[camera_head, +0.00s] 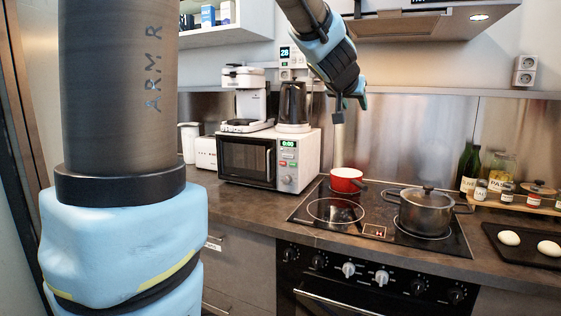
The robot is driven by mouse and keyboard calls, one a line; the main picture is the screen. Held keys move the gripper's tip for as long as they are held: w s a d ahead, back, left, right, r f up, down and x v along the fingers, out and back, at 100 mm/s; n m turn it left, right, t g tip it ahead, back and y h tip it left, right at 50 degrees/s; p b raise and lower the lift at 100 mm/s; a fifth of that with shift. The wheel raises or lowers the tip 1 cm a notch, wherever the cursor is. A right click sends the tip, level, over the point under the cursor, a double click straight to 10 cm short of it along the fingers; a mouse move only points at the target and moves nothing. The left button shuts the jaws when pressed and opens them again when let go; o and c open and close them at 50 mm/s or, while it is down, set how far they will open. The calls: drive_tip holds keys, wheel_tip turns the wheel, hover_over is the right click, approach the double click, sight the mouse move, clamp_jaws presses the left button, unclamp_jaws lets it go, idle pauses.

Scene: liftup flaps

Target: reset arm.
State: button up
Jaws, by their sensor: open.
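My arm comes down from the top of the picture. Its blue and black wrist ends in my gripper (349,103), which hangs in the air in front of the steel backsplash, below the left side of the hood. My gripper is small in view and looks open, with nothing seen between its fingers. It is apart from the counter and the pots, above the red pot (345,180) in the picture. A large link of my arm fills the left side and hides part of the room.
A white shelf (232,36) with small boxes hangs at upper left; a hood (430,25) is at upper right. A microwave (245,160) carries a coffee maker (243,95) and kettle (292,103). A steel pot (425,213) stands on the hob. Bottles, jars and a tray (510,260) are right.

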drive_tip(key=s+a+f+n+g+y, duration=0.1)
drive_tip(key=s+a+f+g+y, duration=0.2)
drive_tip(key=a+f, duration=0.55)
drive_tip(key=s+a+f+n+g, duration=0.15)
drive_tip(key=s+a+f, duration=0.35)
drive_tip(key=f, duration=0.7)
drive_tip(key=s+a+f+n+g+y, duration=0.2)
drive_tip(key=s+a+f+g, duration=0.3)
drive_tip(key=s+a+f, duration=0.4)
drive_tip(key=s+a+y, duration=0.1)
drive_tip(key=s+a, duration=0.1)
drive_tip(key=s, duration=0.1)
drive_tip(key=shift+a+f+g, duration=0.3)
drive_tip(key=shift+g, duration=0.05)
drive_tip(key=shift+c, duration=0.4)
idle(0.7)
